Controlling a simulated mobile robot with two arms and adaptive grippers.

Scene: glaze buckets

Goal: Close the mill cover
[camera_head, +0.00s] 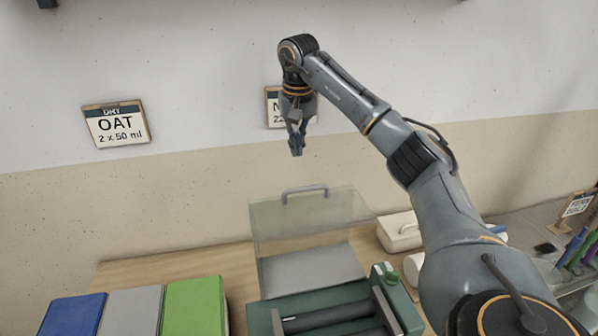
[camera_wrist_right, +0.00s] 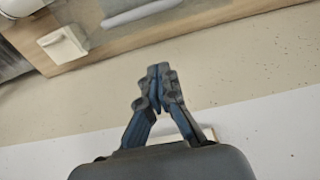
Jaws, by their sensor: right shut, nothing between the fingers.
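The mill (camera_head: 335,311) is a dark green machine with dark rollers at the bottom of the head view. Its clear cover (camera_head: 290,217) stands raised at the back of the mill, open, with a grey handle (camera_head: 305,189) along its top edge. My right gripper (camera_head: 296,150) hangs above the handle, apart from it, fingers pointing down. It is shut and empty; its closed fingertips also show in the right wrist view (camera_wrist_right: 158,75). My left gripper is out of view.
Blue (camera_head: 73,315), grey (camera_head: 131,312) and green (camera_head: 195,306) blocks stand left of the mill. A cream lidded box (camera_head: 400,231) sits behind right. Wooden table top (camera_head: 180,264) is bare behind the blocks.

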